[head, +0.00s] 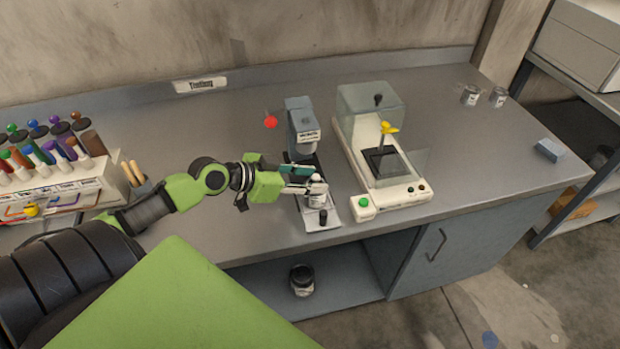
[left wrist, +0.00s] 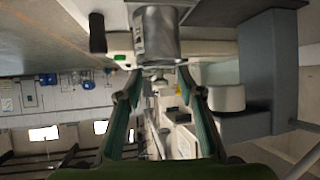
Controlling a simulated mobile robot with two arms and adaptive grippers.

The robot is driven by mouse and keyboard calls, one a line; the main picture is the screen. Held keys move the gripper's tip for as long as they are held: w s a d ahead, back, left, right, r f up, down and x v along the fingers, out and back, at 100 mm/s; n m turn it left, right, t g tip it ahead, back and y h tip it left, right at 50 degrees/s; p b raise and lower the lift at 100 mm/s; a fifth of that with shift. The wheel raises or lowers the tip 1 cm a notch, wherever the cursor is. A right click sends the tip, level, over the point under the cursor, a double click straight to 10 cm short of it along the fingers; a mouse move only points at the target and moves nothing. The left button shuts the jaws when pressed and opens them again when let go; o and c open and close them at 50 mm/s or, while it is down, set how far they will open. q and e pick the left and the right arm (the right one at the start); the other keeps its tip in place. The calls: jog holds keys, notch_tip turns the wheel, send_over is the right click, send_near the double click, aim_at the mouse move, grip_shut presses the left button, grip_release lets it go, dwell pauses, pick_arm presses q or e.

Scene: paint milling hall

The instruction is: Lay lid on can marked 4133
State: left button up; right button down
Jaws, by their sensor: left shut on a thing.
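My left gripper (head: 313,183) is shut on a small pale piece, which I take to be the lid (head: 316,178), at the top of a metal can (head: 317,199). The can stands upright on the stand of a grey bench device. In the left wrist view the silver can (left wrist: 157,35) appears just beyond the fingertips. A gap between lid and can cannot be made out, and the number on the can is too small to read. Two more metal cans (head: 470,95) and (head: 498,97) stand at the back right of the bench. My right gripper is not in view.
The grey device (head: 302,125) rises right behind the can. A balance (head: 400,193) with a clear shield stands to its right. A rack of coloured tubes (head: 55,170) is at the left. A blue block (head: 549,150) lies at the right end. The right part of the bench is mostly clear.

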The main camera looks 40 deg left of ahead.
pick_arm(q)
jog(key=shift+f, duration=0.15)
jog(key=o, duration=0.8)
jog(key=o, duration=0.5)
jog(key=shift+r, duration=0.2)
jog(key=shift+r+p, duration=3.15)
jog(key=shift+r, duration=0.2)
